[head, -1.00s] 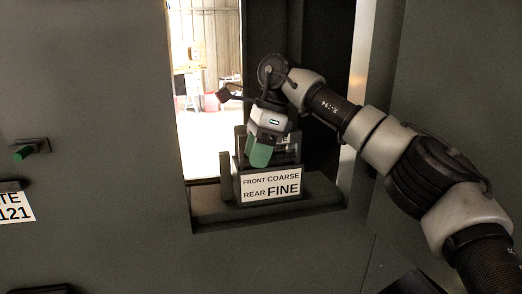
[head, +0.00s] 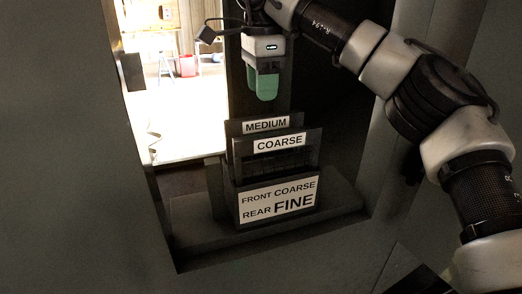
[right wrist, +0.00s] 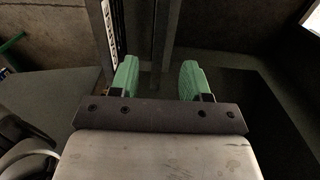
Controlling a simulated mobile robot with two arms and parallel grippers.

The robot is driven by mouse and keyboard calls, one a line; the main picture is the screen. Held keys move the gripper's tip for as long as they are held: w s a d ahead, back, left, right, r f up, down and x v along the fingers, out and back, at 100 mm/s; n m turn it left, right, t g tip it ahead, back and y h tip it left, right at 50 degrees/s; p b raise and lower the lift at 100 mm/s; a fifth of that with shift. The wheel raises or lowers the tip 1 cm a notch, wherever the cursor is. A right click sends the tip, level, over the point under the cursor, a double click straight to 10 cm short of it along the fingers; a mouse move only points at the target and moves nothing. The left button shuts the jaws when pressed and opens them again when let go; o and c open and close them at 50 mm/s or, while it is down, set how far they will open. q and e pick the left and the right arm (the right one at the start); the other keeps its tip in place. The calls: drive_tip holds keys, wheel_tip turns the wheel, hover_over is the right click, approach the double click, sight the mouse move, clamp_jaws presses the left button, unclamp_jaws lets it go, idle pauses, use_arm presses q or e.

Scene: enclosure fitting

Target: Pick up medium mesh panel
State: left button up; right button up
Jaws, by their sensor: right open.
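The medium mesh panel (head: 266,125), labelled MEDIUM, stands upright in a dark rack in the head view, behind the panel labelled COARSE (head: 280,143). Its lower part is hidden by that front panel. My right gripper (head: 264,85) has green fingers pointing down and is above the medium panel, apart from it in the picture. In the right wrist view the fingers (right wrist: 158,80) are spread with a gap. A dark upright edge shows beyond the gap, and a panel with a white label strip (right wrist: 112,30) lies left of it. I cannot tell which panels these are. My left gripper is not in view.
The rack's front label (head: 277,202) reads FRONT COARSE, REAR FINE. The rack stands on a dark ledge (head: 205,240) inside a wall opening. A bright room with a red item (head: 187,66) shows through the gap at left. Dark walls bound both sides.

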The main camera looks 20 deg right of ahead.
sight(267, 115)
drive_tip(key=f+p, duration=0.1)
drive_tip(key=f, duration=0.1)
drive_tip(key=f+p, duration=0.1)
drive_tip(key=f, duration=0.2)
drive_tip(key=d+f+p, duration=0.1)
drive_tip(key=f, duration=0.2)
drive_tip(key=shift+s+d+f, duration=0.1)
drive_tip(key=shift+f, duration=0.3)
drive_tip(key=shift+c, duration=0.5)
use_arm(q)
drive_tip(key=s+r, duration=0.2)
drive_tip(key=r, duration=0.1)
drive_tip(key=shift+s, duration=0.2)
use_arm(e)
clamp_jaws()
